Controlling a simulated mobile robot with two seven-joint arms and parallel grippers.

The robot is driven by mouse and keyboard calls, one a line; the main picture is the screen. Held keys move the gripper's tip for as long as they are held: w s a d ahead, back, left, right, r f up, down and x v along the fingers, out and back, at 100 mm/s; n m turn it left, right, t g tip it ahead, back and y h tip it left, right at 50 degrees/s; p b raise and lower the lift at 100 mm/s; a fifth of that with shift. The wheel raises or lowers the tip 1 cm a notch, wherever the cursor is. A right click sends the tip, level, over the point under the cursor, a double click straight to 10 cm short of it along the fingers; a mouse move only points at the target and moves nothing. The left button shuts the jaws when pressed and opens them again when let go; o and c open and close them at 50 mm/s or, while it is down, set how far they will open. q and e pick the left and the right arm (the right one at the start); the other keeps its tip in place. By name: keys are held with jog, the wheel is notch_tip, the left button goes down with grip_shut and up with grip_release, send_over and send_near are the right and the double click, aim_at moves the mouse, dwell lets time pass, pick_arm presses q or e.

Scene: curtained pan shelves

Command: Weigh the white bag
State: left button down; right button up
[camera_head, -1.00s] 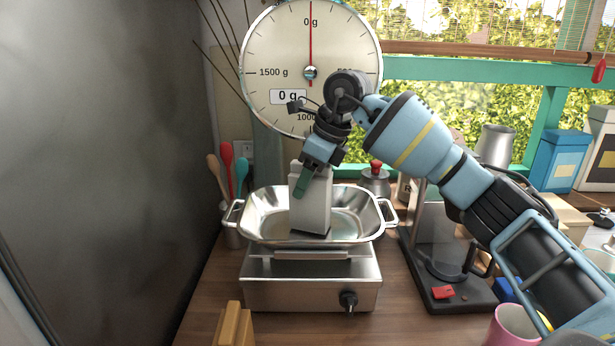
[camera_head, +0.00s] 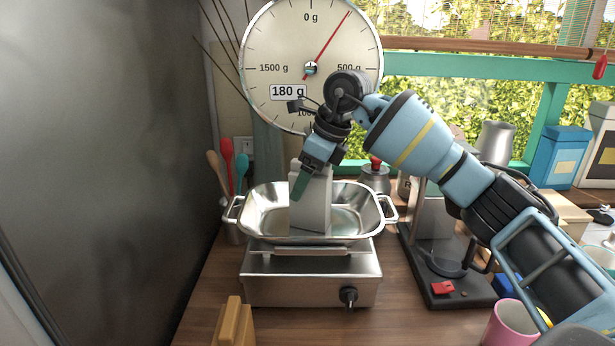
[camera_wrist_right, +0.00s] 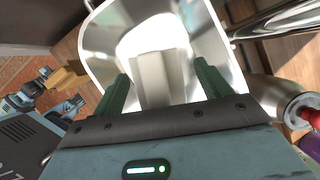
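The white bag (camera_head: 311,205) stands upright in the metal pan (camera_head: 262,228) of the scale (camera_head: 311,280). My right gripper (camera_head: 303,185) reaches down at the bag's upper part; in the right wrist view its green fingers (camera_wrist_right: 161,80) stand on either side of the bag (camera_wrist_right: 158,75), with a gap showing at each side, so it is open. The round dial (camera_head: 280,45) behind the pan has its red needle turned right of zero, and its readout says 180 g. Blue and dark parts of mine show at the left of the right wrist view; my left gripper's fingers cannot be made out.
A coffee machine (camera_head: 450,290) stands right of the scale, with a pink cup (camera_head: 512,325) in front. A wooden block (camera_head: 234,325) is at the front left. Spoons (camera_head: 227,160) stand behind the pan at left. A grey wall closes the left side.

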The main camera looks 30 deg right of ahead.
jog(key=shift+v, duration=3.9)
jog(key=shift+a, duration=0.1)
grip_shut()
